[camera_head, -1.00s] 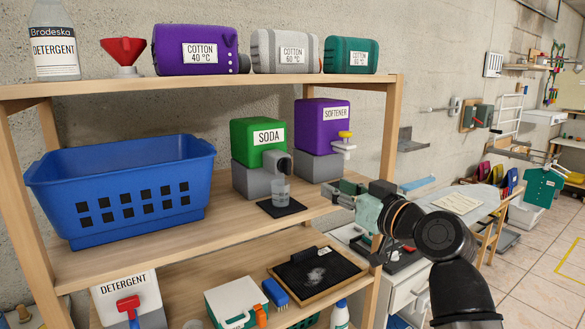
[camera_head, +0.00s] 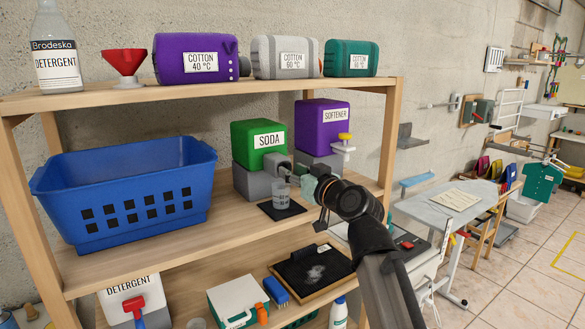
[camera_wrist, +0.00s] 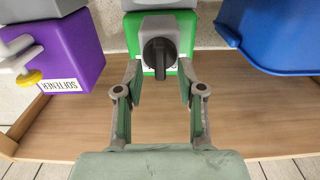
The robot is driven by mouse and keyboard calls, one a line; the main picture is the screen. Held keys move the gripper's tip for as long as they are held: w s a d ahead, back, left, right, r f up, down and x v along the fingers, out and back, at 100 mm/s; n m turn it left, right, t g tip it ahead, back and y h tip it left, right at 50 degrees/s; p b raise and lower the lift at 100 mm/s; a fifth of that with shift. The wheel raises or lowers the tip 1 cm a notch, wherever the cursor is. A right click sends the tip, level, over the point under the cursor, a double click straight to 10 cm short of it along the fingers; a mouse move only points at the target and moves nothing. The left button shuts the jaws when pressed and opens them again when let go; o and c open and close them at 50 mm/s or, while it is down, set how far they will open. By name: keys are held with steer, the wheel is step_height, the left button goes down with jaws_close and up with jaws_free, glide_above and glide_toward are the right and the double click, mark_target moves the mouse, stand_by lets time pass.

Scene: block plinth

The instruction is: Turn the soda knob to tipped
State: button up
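The green SODA box (camera_head: 257,140) stands on a grey block on the middle shelf and also shows in the wrist view (camera_wrist: 207,40), upside down. Its dark knob (camera_wrist: 159,58) points straight at the wrist camera on a grey round-cornered housing (camera_wrist: 153,28). In the head view the knob is largely hidden by my gripper. My gripper (camera_wrist: 160,82) is open, with one finger on each side of the knob's line; whether either touches it I cannot tell. In the head view my gripper (camera_head: 290,170) is right in front of the SODA box's spout.
The purple SOFTENER box (camera_head: 322,118) with a yellow knob (camera_head: 345,136) is close on the right. A blue basket (camera_head: 130,190) fills the shelf's left. The upper shelf (camera_head: 200,90) runs above.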

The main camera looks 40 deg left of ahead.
steer(key=shift+w+a, duration=0.15)
steer(key=shift+a, duration=0.3)
jaws_close()
steer(key=shift+m, duration=0.4)
steer(key=m, duration=0.3)
steer(key=shift+w+m+b, duration=0.1)
steer(key=shift+m+b, duration=0.3)
steer(key=m, duration=0.4)
steer(key=shift+p, duration=0.3)
steer(key=m+p, duration=0.1)
steer(key=m, duration=0.4)
steer(key=shift+w+d+p, duration=0.1)
steer(key=shift+p, duration=0.25)
steer(key=m+p, duration=0.2)
steer(key=m, duration=0.2)
steer(key=shift+f, duration=0.15)
steer(key=shift+m, duration=0.3)
